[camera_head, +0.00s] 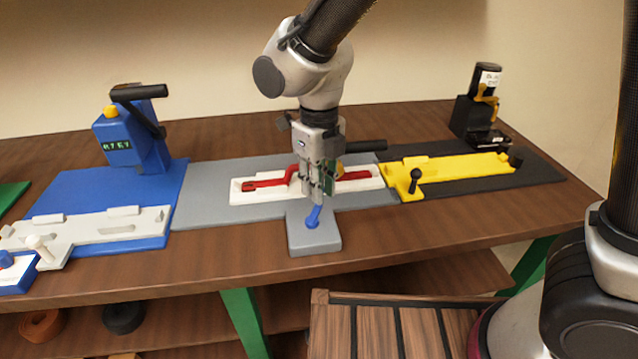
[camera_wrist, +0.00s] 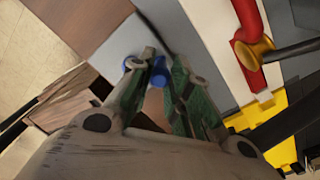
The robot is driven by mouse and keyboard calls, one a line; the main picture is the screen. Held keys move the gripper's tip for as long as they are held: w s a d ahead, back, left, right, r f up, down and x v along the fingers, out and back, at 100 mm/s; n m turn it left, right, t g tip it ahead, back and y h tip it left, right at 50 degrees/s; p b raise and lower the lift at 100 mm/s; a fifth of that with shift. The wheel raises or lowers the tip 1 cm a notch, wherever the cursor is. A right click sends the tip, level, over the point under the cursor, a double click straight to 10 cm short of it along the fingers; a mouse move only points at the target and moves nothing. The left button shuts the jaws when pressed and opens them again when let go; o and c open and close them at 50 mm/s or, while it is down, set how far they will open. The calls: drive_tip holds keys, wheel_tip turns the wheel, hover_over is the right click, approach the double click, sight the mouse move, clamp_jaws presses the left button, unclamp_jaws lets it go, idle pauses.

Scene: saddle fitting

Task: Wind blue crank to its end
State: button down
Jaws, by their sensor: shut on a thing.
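The blue crank (camera_head: 313,217) stands on a small grey block (camera_head: 314,242) at the front of the grey plate. My gripper (camera_head: 317,199) points down over the block, its fingers closed around the upper part of the crank. In the wrist view, the blue crank (camera_wrist: 158,71) shows between the two green-padded fingertips of my gripper (camera_wrist: 160,66). The fingers hide the top of the crank.
Behind my gripper lies a white tray (camera_head: 240,196) with a red bar (camera_head: 262,183). A blue station (camera_head: 130,143) with a black lever stands left. A yellow fixture (camera_head: 452,166) on a black plate lies right. The table's front edge is close.

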drive_tip(key=c, duration=1.3)
unclamp_jaws()
wheel_tip(320, 180, up, 12)
drive_tip(key=shift+w, duration=0.1)
